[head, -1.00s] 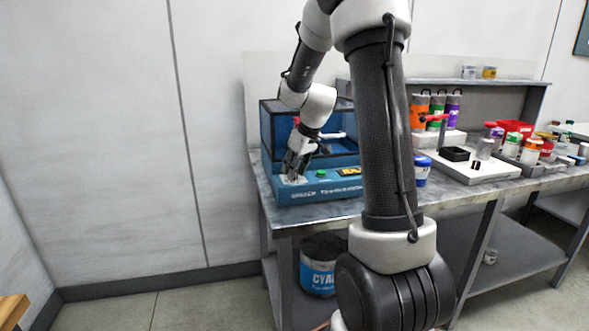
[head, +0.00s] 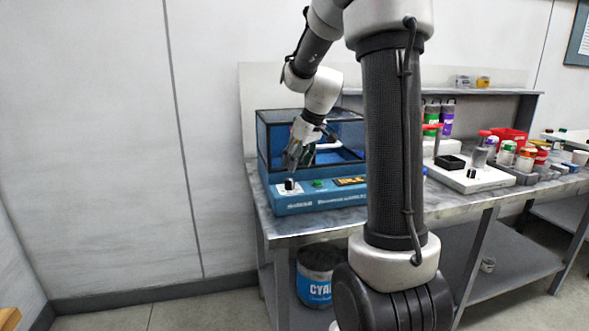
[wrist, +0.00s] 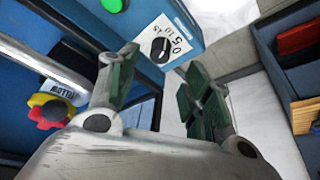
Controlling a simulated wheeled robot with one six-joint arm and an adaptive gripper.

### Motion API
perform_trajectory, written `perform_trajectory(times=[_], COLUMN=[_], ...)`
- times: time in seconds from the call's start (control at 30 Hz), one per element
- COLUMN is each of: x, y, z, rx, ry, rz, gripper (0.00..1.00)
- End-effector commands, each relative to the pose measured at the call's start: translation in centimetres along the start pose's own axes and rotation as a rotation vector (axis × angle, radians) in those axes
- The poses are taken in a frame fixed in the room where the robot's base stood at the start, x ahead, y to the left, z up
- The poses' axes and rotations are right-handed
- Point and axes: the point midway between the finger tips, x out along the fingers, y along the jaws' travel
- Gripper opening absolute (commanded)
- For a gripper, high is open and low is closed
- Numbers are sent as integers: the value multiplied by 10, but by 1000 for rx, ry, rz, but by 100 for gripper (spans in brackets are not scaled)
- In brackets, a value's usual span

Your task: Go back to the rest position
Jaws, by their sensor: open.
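My gripper (head: 291,165) hangs over the front left of the blue label rewinder (head: 330,199) in the head view. Its fingertips are just above the black dial knob (head: 289,185) and look apart from it. In the wrist view my gripper (wrist: 162,92) is open, with two green-padded fingers and nothing between them. The knob (wrist: 159,51) shows beyond the fingers on its white numbered plate. The green button (head: 319,183) is right of the knob in the head view. My forearm hides the rewinder's right end.
The rewinder's dark-framed clear guard (head: 277,142) stands behind my gripper. A labelled bucket (head: 316,275) sits below. Bare wall and floor lie left.

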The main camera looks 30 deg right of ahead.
Motion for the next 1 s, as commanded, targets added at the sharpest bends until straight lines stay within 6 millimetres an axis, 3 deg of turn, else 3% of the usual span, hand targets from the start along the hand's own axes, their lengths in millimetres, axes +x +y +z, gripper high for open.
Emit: perform_trajectory(times=[0.6,0.77,0.87,1.0], x=[-4,-4,4,-21], y=[0,-2,-12,-43], z=[0,4,36,88], rx=[5,94,209,337], ry=[0,-18,-105,-192], rz=[0,-7,-24,-7], gripper=[49,49,49,49])
